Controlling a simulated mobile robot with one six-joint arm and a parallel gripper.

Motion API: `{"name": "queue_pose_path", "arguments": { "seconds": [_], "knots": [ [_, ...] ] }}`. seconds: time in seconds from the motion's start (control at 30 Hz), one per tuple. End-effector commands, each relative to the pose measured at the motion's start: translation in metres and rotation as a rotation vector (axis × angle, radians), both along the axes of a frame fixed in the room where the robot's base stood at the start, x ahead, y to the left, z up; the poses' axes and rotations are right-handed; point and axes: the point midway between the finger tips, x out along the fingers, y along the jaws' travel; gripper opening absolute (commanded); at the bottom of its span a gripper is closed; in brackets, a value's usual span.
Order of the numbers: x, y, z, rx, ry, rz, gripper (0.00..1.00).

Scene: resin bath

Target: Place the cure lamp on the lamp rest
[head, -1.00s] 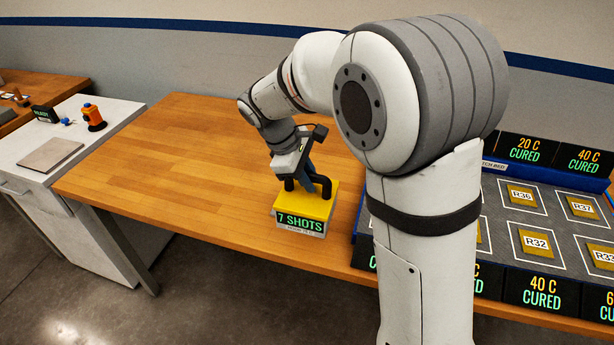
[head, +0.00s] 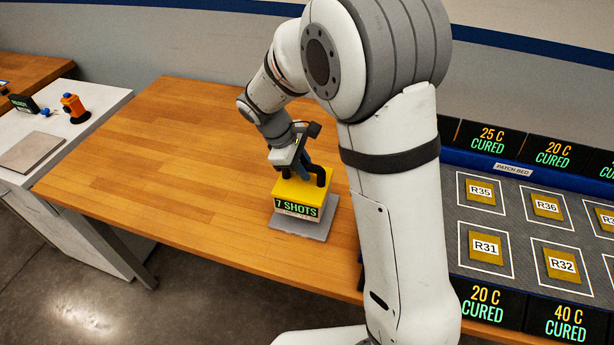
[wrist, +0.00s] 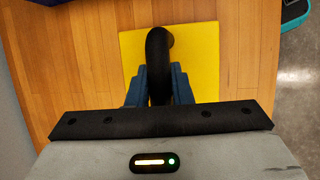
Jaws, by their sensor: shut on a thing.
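The cure lamp appears to be the yellow block (head: 290,188) with a black arched handle and a "7 SHOTS" display on its front. My gripper (head: 305,165) is shut on the handle from above. In the wrist view, the blue fingers of my gripper (wrist: 160,85) close on both sides of the black handle (wrist: 159,60), above the yellow top (wrist: 205,60). A flat grey plate (head: 318,228) on the wooden table shows below and in front of the lamp; it may be the lamp rest. I cannot tell whether the lamp touches it. The lamp looks upright.
A patch bed (head: 517,215) with labelled patches and temperature signs lies on the right. On the left, a white counter (head: 85,165) holds a flat pale plate (head: 33,152), an orange device (head: 75,108) and a small sign. The wooden table (head: 150,165) left of the lamp is clear.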

Motion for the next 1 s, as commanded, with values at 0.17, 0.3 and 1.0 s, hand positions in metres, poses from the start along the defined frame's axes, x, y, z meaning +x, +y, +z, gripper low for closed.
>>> {"name": "queue_pose_path", "arguments": {
  "seconds": [0.17,0.3,1.0],
  "knots": [
    [0.0,-0.002,-0.016,-0.001,0.001,-0.004,0.0],
    [0.0,-0.002,-0.034,-0.001,0.002,-0.005,0.0],
    [0.001,-0.003,-0.041,0.001,-0.001,-0.006,0.41]
  ]
}}
